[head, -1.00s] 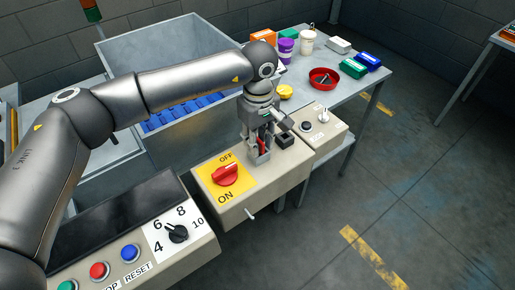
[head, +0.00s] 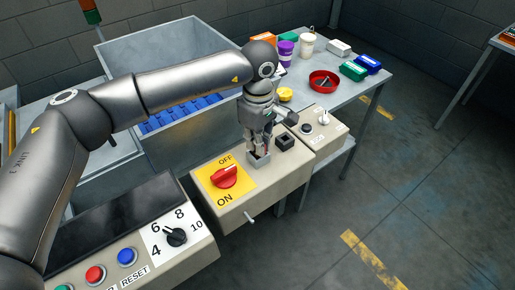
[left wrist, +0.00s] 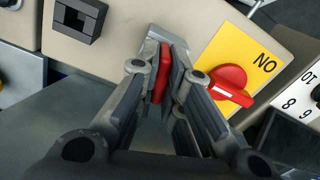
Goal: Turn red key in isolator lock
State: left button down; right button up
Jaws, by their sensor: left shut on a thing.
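My left gripper (head: 259,153) points straight down at the grey lock block (head: 261,163) on top of the beige isolator box (head: 264,190). In the left wrist view its two fingers (left wrist: 166,76) are closed on the flat red key (left wrist: 162,73), which stands upright at the grey lock block (left wrist: 153,36). How deep the key sits is hidden by the fingers. The red isolator knob (head: 225,177) is on a yellow plate marked OFF and ON, beside the lock; it also shows in the left wrist view (left wrist: 231,84). My right gripper is out of view.
A black square socket (head: 284,141) stands on the box right of the lock. A large metal bin (head: 185,60) is behind; a table (head: 350,90) holds tubs and boxes.

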pick_arm(q)
jog(key=shift+n, duration=0.3)
jog(key=shift+f+n+b, duration=0.1)
jog(key=shift+n+b, duration=0.35)
jog(key=shift+n, duration=1.25)
